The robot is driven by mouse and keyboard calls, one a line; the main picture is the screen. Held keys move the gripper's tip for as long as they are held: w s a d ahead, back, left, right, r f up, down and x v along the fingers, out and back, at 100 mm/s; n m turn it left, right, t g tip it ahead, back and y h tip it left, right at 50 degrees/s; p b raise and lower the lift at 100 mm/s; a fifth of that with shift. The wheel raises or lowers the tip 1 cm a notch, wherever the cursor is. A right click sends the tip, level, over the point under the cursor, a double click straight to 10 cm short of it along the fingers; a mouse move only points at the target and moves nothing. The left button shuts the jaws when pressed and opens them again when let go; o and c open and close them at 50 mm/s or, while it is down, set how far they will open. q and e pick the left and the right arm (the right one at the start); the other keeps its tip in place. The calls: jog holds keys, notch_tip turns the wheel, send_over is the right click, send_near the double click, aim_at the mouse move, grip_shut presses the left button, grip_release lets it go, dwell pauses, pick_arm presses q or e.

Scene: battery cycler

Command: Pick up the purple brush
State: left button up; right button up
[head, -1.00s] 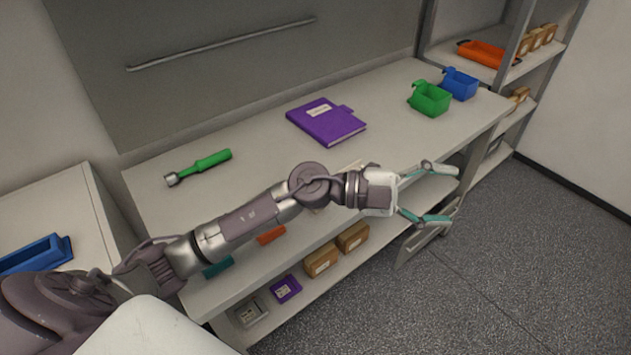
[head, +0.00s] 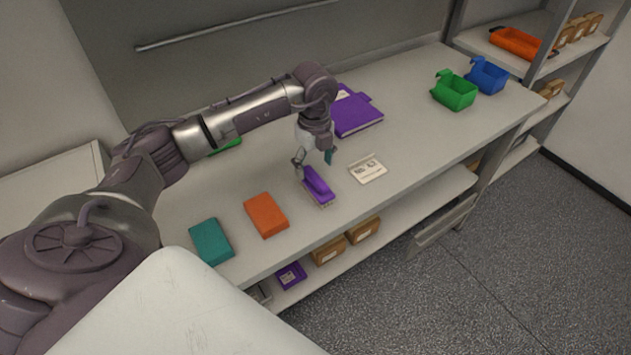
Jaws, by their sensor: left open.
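The purple brush (head: 318,187) lies on the light grey bench top (head: 405,140) near its front edge, bristles facing down. My left gripper (head: 314,161) points down just above and behind the brush. Its fingers are apart, one on the left and one on the right, and nothing is between them. I cannot tell whether a finger touches the brush. My right gripper is not in view.
An orange block (head: 266,215) and a teal block (head: 211,241) lie left of the brush. A white label card (head: 367,169) lies to its right. A purple binder (head: 357,115) is behind, partly hidden by my arm. Green (head: 454,92) and blue (head: 487,76) bins stand far right.

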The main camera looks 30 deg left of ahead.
aim_at(315, 176)
pick_arm(q)
jog(key=shift+f, duration=0.85)
jog(key=shift+d+f+p, duration=0.1)
jog(key=shift+f+p, duration=0.15)
jog(key=shift+p, duration=0.05)
jog(key=f+p, duration=0.1)
jog(key=f, duration=0.1)
jog(key=f+p, duration=0.1)
jog(key=f, duration=0.1)
jog(key=shift+s+d+f, duration=0.1)
jog(key=shift+s+f, duration=0.05)
jog(key=shift+s, duration=0.05)
jog(key=shift+f, duration=0.3)
jog(key=c, duration=1.3)
jog(key=shift+w+r, duration=0.1)
jog(key=shift+r, duration=0.05)
